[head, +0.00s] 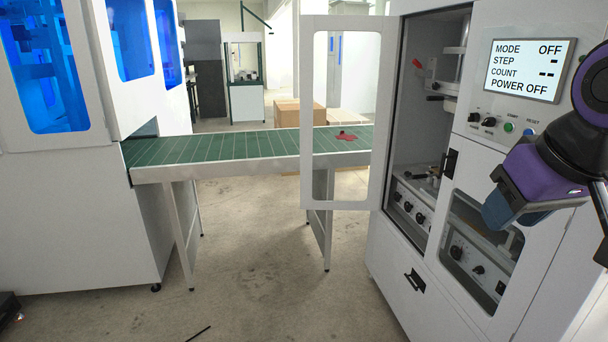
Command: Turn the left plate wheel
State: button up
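The box former is the tall white machine at the right, with its framed door (308,120) swung open to the left. Inside the opening, black round knobs (408,206) sit on a grey panel low down, and more knobs (456,253) show behind a lower window. Higher up inside are a red-tipped lever (417,63) and a small black handle (434,98). I cannot tell which of these is the left plate wheel. My gripper (503,215), purple and blue, is in front of the machine at the right, apart from the knobs. Its finger gap is not clear.
A display (529,70) reads MODE OFF and POWER OFF, above small buttons (508,127). The open door stands before the conveyor's right end. The front floor is mostly clear.

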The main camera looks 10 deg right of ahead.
aim_at(397, 196)
jog(key=i+j+z, duration=0.3)
jog(key=i+z, duration=0.15)
jog(key=i+j+z, duration=0.4)
jog(key=z, duration=0.45)
jog(key=i+l+z, duration=0.1)
jog(key=z, duration=1.15)
jog(key=i+z, duration=0.1)
jog(key=z, duration=0.8)
jog(key=i+j+z, duration=0.1)
jog(key=z, duration=0.3)
jog(key=u, duration=3.15)
jog(key=i+j+u, duration=0.2)
jog(key=i, duration=0.25)
